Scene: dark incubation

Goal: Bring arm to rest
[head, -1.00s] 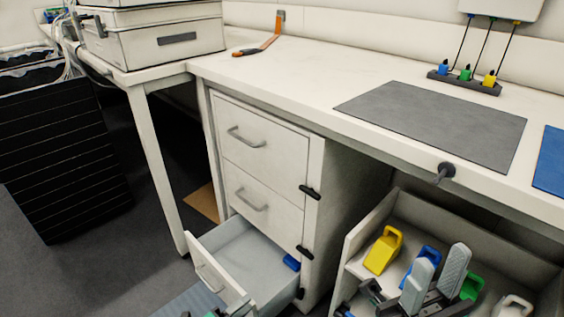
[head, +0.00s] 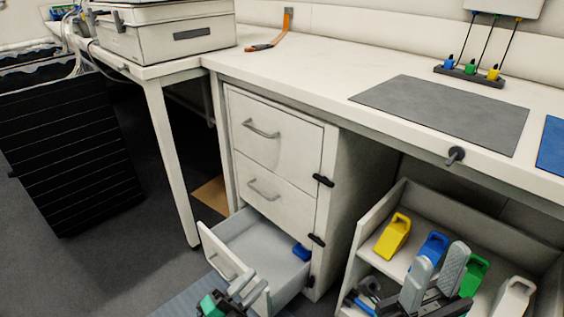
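My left gripper (head: 247,287) is low in the head view, in front of the open bottom drawer (head: 262,246). Its grey fingers lie close together over the drawer front's right end; their gap is unclear. A green and dark piece (head: 212,303) shows at its left; I cannot tell whether it is held. My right gripper (head: 433,278) is at the bottom right, its two grey finger pads apart with nothing seen between them. It is in front of the open bin (head: 382,208) holding yellow (head: 393,237), blue (head: 433,246), green (head: 474,275) and white (head: 512,298) blocks.
The white bench (head: 300,75) carries a grey mat (head: 445,112) and a rack (head: 468,76) of coloured plugs. A dark knob (head: 456,154) juts from its front edge. A blue piece (head: 301,252) lies in the drawer. Floor at left is clear near the black panel (head: 70,155).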

